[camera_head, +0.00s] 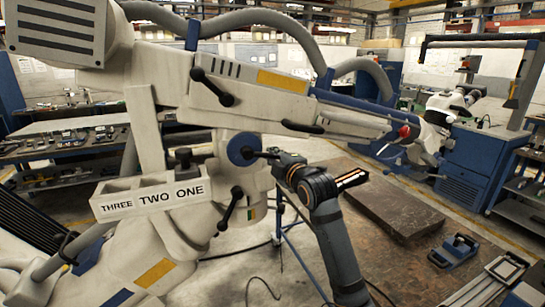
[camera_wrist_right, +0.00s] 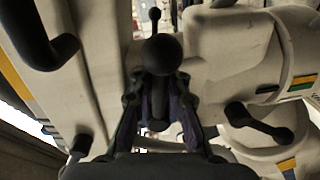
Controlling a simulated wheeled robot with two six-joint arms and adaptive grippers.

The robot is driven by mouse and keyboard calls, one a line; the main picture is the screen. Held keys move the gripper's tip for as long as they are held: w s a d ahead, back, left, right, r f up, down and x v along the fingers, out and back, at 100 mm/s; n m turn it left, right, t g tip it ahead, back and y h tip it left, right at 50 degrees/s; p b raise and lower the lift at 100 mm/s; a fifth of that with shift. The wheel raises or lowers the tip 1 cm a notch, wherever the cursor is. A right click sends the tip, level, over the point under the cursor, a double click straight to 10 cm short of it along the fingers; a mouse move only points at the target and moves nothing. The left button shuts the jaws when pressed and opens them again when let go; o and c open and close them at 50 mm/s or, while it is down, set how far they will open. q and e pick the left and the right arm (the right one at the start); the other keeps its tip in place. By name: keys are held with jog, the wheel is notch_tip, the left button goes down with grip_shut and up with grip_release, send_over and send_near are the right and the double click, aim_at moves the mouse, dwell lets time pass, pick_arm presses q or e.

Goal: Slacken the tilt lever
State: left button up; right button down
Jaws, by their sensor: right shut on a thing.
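The black lever (camera_head: 260,153) at the blue round hub (camera_head: 242,149) of the white microscope arm (camera_head: 150,80) appears to be the tilt lever. My right gripper (camera_head: 279,163) is at its outer end, shut on it. In the right wrist view, the lever's black ball knob (camera_wrist_right: 162,54) shows between and just beyond the fingertips of my right gripper (camera_wrist_right: 158,88). The fingers hide part of the lever's shaft. My left gripper is not in view.
Other black levers sit close by on the microscope arm, one above (camera_head: 212,86) and one below (camera_head: 230,208). A white box (camera_head: 150,199) reading "THREE TWO ONE" is left of the hub. A dark slab (camera_head: 395,205) lies on the right.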

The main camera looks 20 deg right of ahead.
jog(key=c, duration=1.3)
grip_release()
jog(key=shift+s, duration=0.1)
jog(key=s, duration=1.1)
jog(key=shift+s+d+r, duration=0.3)
jog(key=shift+s+d, duration=0.05)
jog(key=shift+s, duration=0.05)
jog(key=shift+s, duration=0.1)
jog(key=shift+d, duration=0.1)
